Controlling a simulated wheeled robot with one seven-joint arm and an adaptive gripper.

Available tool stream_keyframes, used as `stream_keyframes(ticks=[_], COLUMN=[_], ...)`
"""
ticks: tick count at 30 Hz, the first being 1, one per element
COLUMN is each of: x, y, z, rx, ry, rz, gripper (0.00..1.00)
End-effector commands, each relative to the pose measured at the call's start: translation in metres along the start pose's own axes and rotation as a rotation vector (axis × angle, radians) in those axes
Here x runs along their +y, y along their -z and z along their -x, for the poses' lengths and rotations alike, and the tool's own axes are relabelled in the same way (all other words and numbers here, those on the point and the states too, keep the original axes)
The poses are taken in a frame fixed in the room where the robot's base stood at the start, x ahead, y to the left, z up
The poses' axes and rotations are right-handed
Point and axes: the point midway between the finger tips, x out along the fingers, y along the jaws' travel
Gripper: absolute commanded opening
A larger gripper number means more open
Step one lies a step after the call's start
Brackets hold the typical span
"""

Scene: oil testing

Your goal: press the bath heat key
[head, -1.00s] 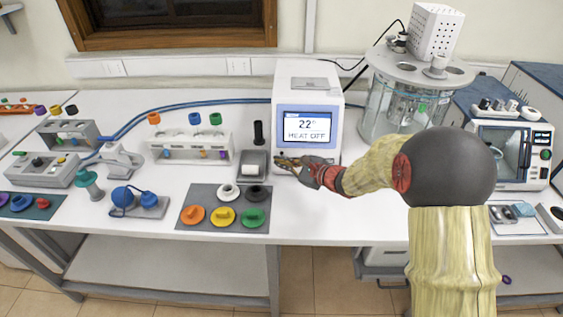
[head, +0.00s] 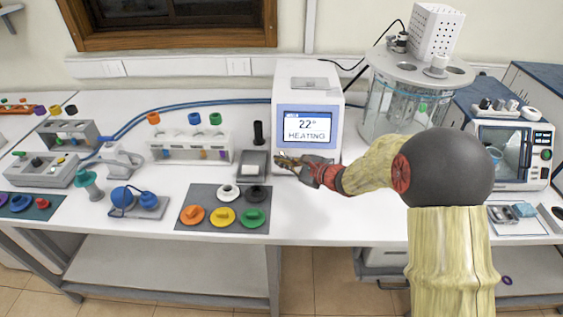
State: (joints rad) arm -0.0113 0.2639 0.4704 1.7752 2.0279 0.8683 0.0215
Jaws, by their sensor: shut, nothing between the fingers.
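A white bath controller (head: 287,84) stands on the bench at the middle of the head view. Its blue-framed screen (head: 305,128) reads 22° and HEATING. My gripper (head: 279,160) is shut and empty. Its tips are at the lower left of the controller's front, just below the screen. The bath heat key itself is hidden behind my fingers, and I cannot tell whether the tips touch it. My arm comes in from the right, in front of the controller's lower face.
A glass bath (head: 389,103) with a metal lid stands right of the controller. A small grey device (head: 252,164) sits just left of my gripper. A dark mat (head: 224,222) with coloured caps lies front left. The bench below my gripper is clear.

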Motion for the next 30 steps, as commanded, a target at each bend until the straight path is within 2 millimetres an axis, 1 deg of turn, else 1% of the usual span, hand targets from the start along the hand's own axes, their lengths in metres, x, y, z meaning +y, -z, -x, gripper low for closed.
stream_keyframes(ticks=[11, 22, 30], x=[0.008, 0.009, 0.021], y=[-0.007, -0.009, -0.020], z=[0.011, 0.013, 0.028], rx=[0.000, 0.000, 0.000], ry=[0.000, 0.000, 0.000], rz=[0.000, 0.000, 0.001], gripper=[0.00, 0.00, 0.00])
